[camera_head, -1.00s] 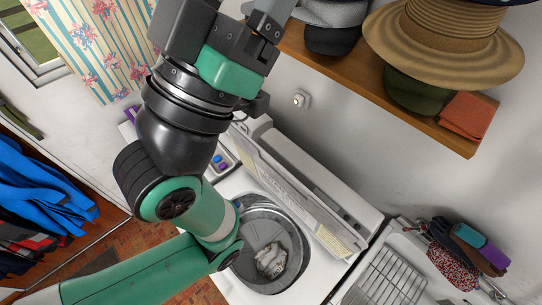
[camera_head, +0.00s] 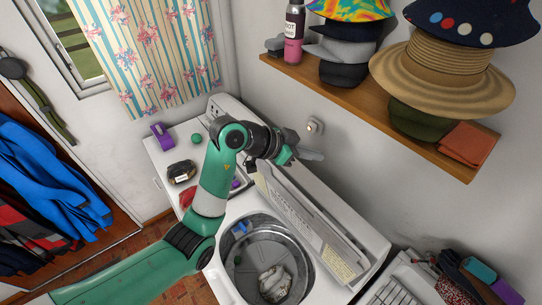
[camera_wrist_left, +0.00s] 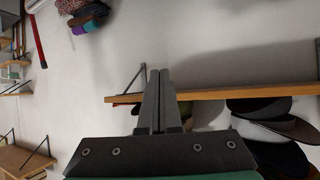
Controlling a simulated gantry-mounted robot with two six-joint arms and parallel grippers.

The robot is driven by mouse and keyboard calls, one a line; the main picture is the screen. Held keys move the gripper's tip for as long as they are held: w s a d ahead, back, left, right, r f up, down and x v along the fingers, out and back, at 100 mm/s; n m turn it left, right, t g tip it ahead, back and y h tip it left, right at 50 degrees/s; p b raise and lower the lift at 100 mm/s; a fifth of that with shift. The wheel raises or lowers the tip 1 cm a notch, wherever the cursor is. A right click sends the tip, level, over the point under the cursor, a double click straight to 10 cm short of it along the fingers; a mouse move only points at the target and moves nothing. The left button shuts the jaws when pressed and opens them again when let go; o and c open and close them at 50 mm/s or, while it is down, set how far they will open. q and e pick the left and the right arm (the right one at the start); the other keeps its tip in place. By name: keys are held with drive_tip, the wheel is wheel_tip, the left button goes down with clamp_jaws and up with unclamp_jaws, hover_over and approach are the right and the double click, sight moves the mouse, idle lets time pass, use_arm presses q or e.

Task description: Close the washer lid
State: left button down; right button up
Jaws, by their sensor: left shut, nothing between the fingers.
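The white washer (camera_head: 345,293) stands against the wall with its round drum open. Its lid (camera_head: 318,222) is raised and leans back near the rear panel, with its lettered inner face toward the drum. Cloth items lie in the drum. My left gripper (camera_head: 312,155) is at the upper left end of the lid, close to the rear panel; whether it touches the lid I cannot tell. In the left wrist view the two fingers (camera_wrist_left: 160,90) are together and empty, pointing toward the wall. My right gripper is not in view.
A wooden shelf (camera_head: 350,98) with stacked hats and a bottle (camera_head: 293,35) hangs above the washer. A purple item (camera_head: 162,136) and a dark item (camera_head: 181,172) sit on the surface left of the washer. A drying rack (camera_head: 395,290) is at lower right.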

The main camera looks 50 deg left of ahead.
use_arm(q)
drive_tip(key=s+a+f+n+g+y, duration=0.1)
drive_tip(key=s+a+f+n+y, duration=0.15)
drive_tip(key=a+f, duration=0.4)
drive_tip(key=r+n+y, duration=0.1)
drive_tip(key=y, duration=0.1)
hover_over(270, 162)
drive_tip(key=s, duration=0.4)
drive_tip(key=shift+h, duration=0.25)
drive_tip(key=x, duration=0.2)
drive_tip(key=f+p+x, duration=0.1)
drive_tip(key=x, duration=0.2)
drive_tip(key=s+x, duration=0.1)
drive_tip(key=x, duration=0.2)
drive_tip(key=shift+w+a+f+p, duration=0.1)
drive_tip(key=shift+a+f+p, duration=0.05)
drive_tip(key=shift+f+p, duration=0.25)
drive_tip(key=shift+s+f, duration=0.15)
drive_tip(key=shift+s, duration=0.4)
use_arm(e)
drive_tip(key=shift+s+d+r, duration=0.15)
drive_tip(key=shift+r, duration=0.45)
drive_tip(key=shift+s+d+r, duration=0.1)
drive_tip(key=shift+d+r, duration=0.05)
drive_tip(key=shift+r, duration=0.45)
use_arm(q)
drive_tip(key=shift+s+f, duration=0.1)
